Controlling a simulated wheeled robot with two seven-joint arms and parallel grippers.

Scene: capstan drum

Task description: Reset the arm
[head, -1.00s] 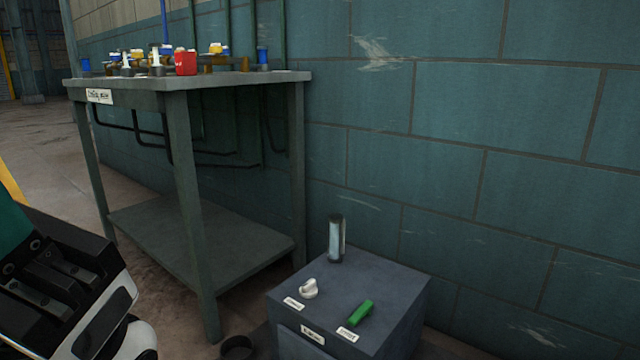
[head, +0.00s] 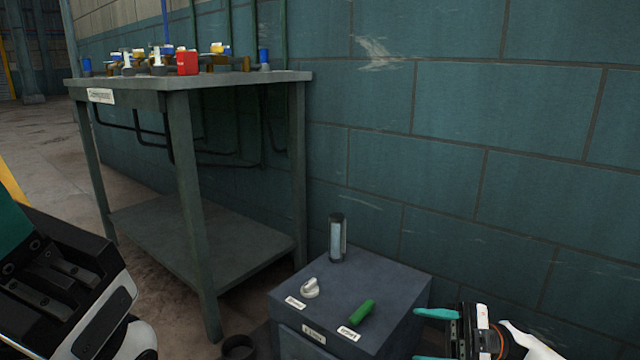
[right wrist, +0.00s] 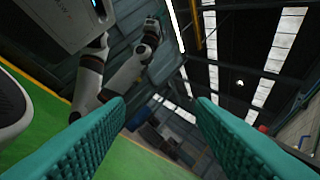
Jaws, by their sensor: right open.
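My right gripper (head: 420,335) comes in from the lower right of the head view, beside the right side of the grey cabinet (head: 385,312). Its teal fingers are apart. In the right wrist view the open fingers (right wrist: 160,104) frame an empty gap, with my own arm links, green floor and roof beyond. My left gripper (head: 55,285) is at the lower left, partly cut off by the frame edge. One teal finger part shows, so its opening cannot be told.
On the cabinet stand a grey cylinder (head: 337,238), a white knob (head: 310,288) and a green handle (head: 363,312), with labels. A workbench (head: 270,77) with colourful small parts and a red container (head: 187,63) stands by the teal block wall (head: 480,130). Open floor lies left.

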